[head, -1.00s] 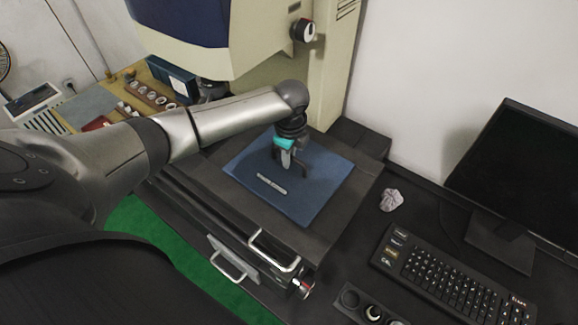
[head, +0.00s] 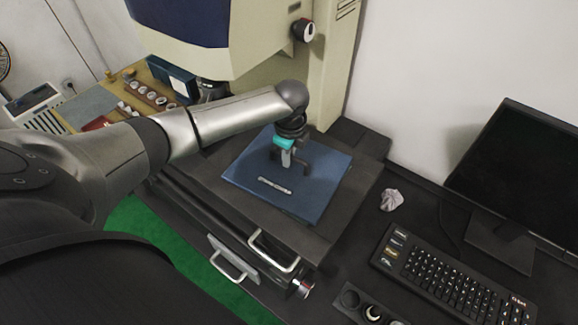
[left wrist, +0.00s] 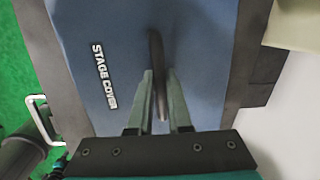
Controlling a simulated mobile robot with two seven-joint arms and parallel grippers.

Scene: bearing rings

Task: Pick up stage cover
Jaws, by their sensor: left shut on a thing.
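The stage cover is a flat blue sheet (head: 318,190) on the dark machine stage. It carries a white-lettered "STAGE COVER" label, clear in the left wrist view on the blue surface (left wrist: 75,25). My left gripper (head: 292,168) is over the cover's far middle part, pointing down. In the left wrist view its fingers (left wrist: 160,95) are shut on a thin dark upright handle (left wrist: 156,50) of the cover. Whether the cover is clear of the stage is hard to tell. My right gripper is not in view.
The dark stage (head: 300,238) has metal handles (head: 273,252) at its front. A beige machine head (head: 275,40) overhangs behind. A keyboard (head: 440,270), monitor (head: 520,180) and crumpled cloth (head: 391,199) are at right. A tray of rings (head: 150,95) is at left.

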